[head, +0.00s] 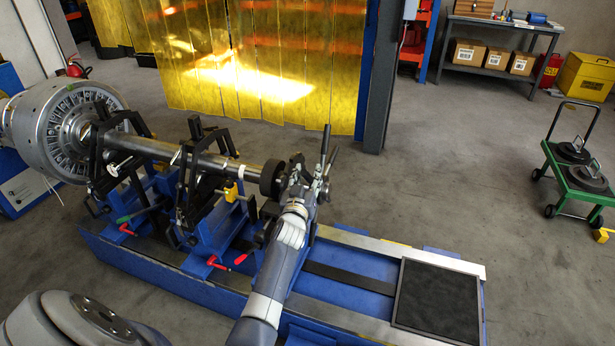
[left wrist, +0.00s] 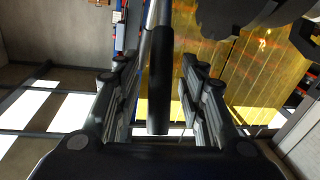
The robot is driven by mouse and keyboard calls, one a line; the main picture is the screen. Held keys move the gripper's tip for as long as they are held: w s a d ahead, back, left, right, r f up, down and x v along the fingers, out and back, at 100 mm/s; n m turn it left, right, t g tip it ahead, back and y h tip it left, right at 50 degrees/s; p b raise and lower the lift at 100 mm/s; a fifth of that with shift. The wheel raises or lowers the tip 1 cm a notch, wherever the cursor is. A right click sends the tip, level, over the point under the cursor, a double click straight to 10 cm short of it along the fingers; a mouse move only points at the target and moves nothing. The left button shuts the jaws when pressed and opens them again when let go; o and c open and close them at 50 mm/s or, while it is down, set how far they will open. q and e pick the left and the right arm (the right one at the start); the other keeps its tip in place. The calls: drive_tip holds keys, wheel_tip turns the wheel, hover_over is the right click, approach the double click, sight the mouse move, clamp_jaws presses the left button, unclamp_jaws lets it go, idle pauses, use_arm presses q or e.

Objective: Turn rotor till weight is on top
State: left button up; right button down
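The rotor's long grey shaft (head: 175,152) lies across black supports on a blue machine bed. A dark disc (head: 272,179) is on its right end. I cannot make out a weight on the rotor. My left gripper (head: 312,180) is just right of the disc, at the shaft's end. In the left wrist view a black handle grip (left wrist: 159,85) on a silver rod stands between the spread fingers, with gaps on both sides. A dark rounded part (left wrist: 235,15) shows at the top right there. My right gripper is not in view.
A large round drive head (head: 50,125) stands at the left end. Clamps with red levers (head: 217,263) line the bed. A black mat (head: 438,298) covers the bed's right end. A green cart (head: 578,172) with black discs stands right. A yellow curtain (head: 235,65) hangs behind.

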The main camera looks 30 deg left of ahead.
use_arm(q)
drive_tip(key=shift+c, duration=0.3)
clamp_jaws()
drive_tip(key=shift+r, duration=0.1)
